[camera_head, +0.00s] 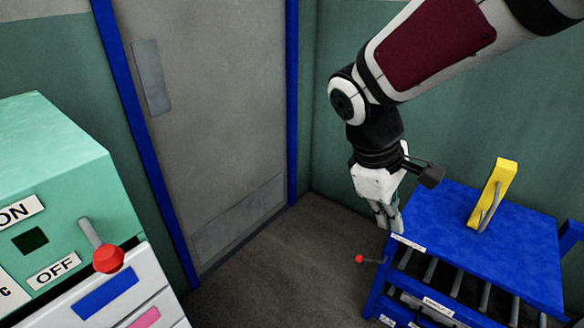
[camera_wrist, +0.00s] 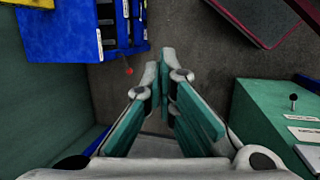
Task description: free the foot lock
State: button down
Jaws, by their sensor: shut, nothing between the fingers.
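A small red-knobbed lever (camera_head: 360,259) sticks out of the left side of a blue roller-topped stand (camera_head: 440,228); it may be the foot lock, but I cannot read its label. The red knob also shows in the wrist view (camera_wrist: 129,71), on the edge of the blue stand (camera_wrist: 62,32), ahead and left of my fingertips. My gripper (camera_head: 389,220) points down beside the stand's left corner, above the red knob and apart from it in the wrist view. The fingers (camera_wrist: 158,68) are shut and empty.
A yellow block with a grey handle (camera_head: 492,196) stands on the blue top. A green cabinet (camera_head: 60,170) with ON and OFF labels and a red-knobbed lever (camera_head: 106,258) stands at the left. A grey door (camera_head: 215,120) with blue frame is behind. Dark floor (camera_head: 270,270) lies open between.

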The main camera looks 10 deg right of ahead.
jog(key=w+d+f+n+g+h+b, duration=0.1)
jog(key=w+d+f+n+h+b, duration=0.25)
jog(key=f, duration=0.55)
jog(key=w+f+n+h+b, duration=0.1)
jog(key=w+f+n+b, duration=0.25)
jog(key=w+f, duration=0.35)
jog(key=w+d+f+n+g+h+b, duration=0.1)
jog(key=w+f+n+h+b, duration=0.2)
jog(key=f, duration=0.7)
jog(key=w+d+f+n+t+h+b, duration=0.1)
jog(key=w+f+n+t+b, duration=0.3)
jog(key=f, duration=0.6)
jog(key=d+f+n+h+b, duration=0.1)
jog(key=f+n+b, duration=0.1)
jog(key=f+n, duration=0.65)
jog(key=w+d+f+n+t+h+b, duration=0.1)
jog(key=w+f+n+t+h+b, duration=0.2)
jog(key=f, duration=0.9)
jog(key=w+d+f+g+y+b, duration=0.15)
jog(key=d+b, duration=0.25)
jog(key=d, duration=0.6)
jog(key=w+a, duration=0.1)
jog(key=w+a+r+n, duration=0.1)
jog(key=w, duration=0.1)
jog(key=shift+r+b, duration=0.15)
jog(key=shift+b, duration=0.2)
jog(key=shift+a, duration=0.1)
